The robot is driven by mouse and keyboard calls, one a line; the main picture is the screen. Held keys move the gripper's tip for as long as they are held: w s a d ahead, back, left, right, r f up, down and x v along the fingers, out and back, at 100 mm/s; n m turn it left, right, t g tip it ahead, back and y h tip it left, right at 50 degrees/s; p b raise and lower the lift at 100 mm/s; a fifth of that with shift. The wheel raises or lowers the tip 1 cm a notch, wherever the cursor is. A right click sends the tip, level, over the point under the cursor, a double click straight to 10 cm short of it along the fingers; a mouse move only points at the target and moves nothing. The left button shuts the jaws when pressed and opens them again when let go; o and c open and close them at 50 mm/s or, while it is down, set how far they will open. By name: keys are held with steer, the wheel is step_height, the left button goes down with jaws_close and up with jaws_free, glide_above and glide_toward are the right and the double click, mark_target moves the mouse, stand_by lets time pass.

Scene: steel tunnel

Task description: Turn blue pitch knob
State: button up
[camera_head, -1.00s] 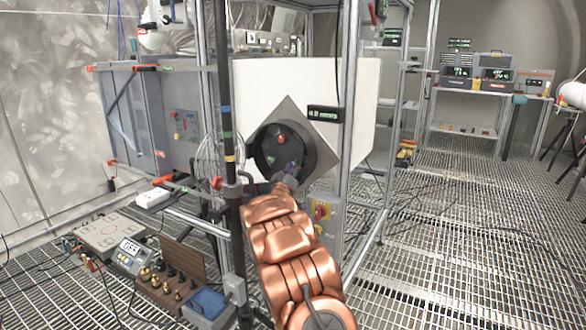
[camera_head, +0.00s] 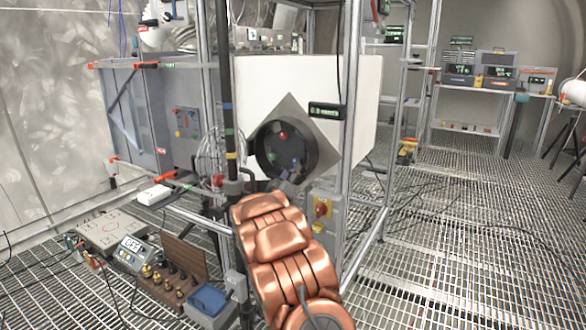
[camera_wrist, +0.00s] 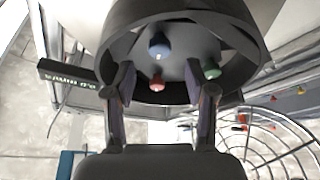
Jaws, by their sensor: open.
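The blue knob (camera_head: 297,162) sits inside a round black recessed housing (camera_head: 262,160) on a grey diamond plate. It also shows in the wrist view (camera_wrist: 158,46), high between my fingers. A red knob (camera_wrist: 156,84) and a green knob (camera_wrist: 210,71) share the housing; the red one is clear in the head view (camera_head: 283,135). My gripper (camera_wrist: 163,95) is open, its two fingers apart and pointing at the housing, with nothing held.
A dark upright pole (camera_head: 228,100) and a metal frame post (camera_head: 350,130) flank the housing. A wire guard (camera_wrist: 265,145) is close by in the wrist view.

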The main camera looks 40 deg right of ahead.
steer(key=v, duration=0.7)
steer(key=shift+a, duration=0.15)
steer(key=shift+s+f, duration=0.1)
steer(key=shift+s, duration=0.1)
